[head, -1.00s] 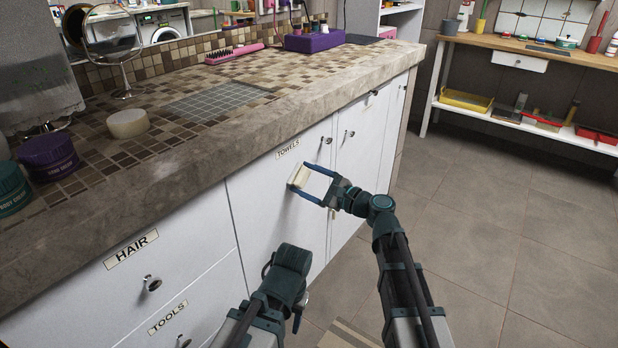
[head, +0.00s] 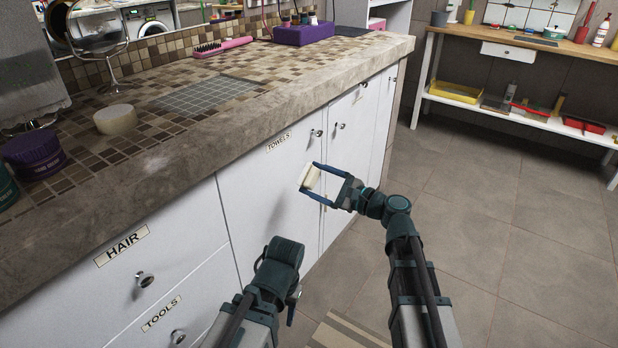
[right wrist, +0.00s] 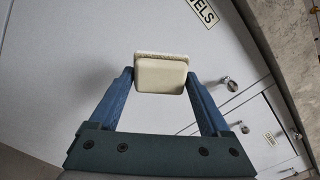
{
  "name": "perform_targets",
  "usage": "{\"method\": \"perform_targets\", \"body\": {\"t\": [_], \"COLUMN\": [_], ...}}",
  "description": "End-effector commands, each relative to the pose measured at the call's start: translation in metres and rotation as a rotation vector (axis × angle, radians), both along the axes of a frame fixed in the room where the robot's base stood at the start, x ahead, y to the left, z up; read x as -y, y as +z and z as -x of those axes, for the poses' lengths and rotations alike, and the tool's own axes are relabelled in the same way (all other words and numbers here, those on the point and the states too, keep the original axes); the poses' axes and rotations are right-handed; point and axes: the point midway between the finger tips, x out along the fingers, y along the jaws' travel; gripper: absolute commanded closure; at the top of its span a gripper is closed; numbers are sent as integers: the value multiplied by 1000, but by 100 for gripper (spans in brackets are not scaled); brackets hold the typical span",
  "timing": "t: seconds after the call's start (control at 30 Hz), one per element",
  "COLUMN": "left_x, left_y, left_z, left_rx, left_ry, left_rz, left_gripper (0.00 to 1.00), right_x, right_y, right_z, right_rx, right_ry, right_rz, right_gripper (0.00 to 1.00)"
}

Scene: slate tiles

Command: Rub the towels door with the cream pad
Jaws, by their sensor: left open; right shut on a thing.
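The towels door (head: 262,200) is a white cabinet front under the stone counter, with a TOWELS label (head: 279,142) near its top and a round knob (head: 317,132) at its upper right. My right gripper (head: 312,178) is shut on the cream pad (head: 310,176) and holds it in front of the door's right part, below the knob. In the right wrist view the pad (right wrist: 161,74) sits between the blue fingers with the white door behind it; I cannot tell whether it touches. My left gripper (head: 292,300) is low in front of the door, empty, its fingers mostly hidden.
HAIR (head: 122,246) and TOOLS (head: 161,314) drawers with knobs are at the left. The counter (head: 190,150) overhangs the door and carries a round cream item (head: 115,119), a pink brush (head: 222,46) and a purple box (head: 303,34). The tiled floor at right is clear.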

Motion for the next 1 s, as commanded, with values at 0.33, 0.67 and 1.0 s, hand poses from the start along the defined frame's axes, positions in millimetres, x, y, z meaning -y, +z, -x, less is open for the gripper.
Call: {"method": "perform_targets", "body": {"t": [0.33, 0.67, 1.0], "left_x": [0, 0, 0], "left_y": [0, 0, 0], "left_z": [0, 0, 0], "left_rx": [0, 0, 0], "left_ry": [0, 0, 0], "left_rz": [0, 0, 0], "left_gripper": [46, 46, 46], "right_x": [2, 22, 24], "right_y": [0, 0, 0], "right_z": [1, 16, 17], "right_rx": [0, 0, 0], "right_ry": [0, -1, 0], "right_rz": [0, 0, 0], "right_gripper": [63, 63, 63]}}
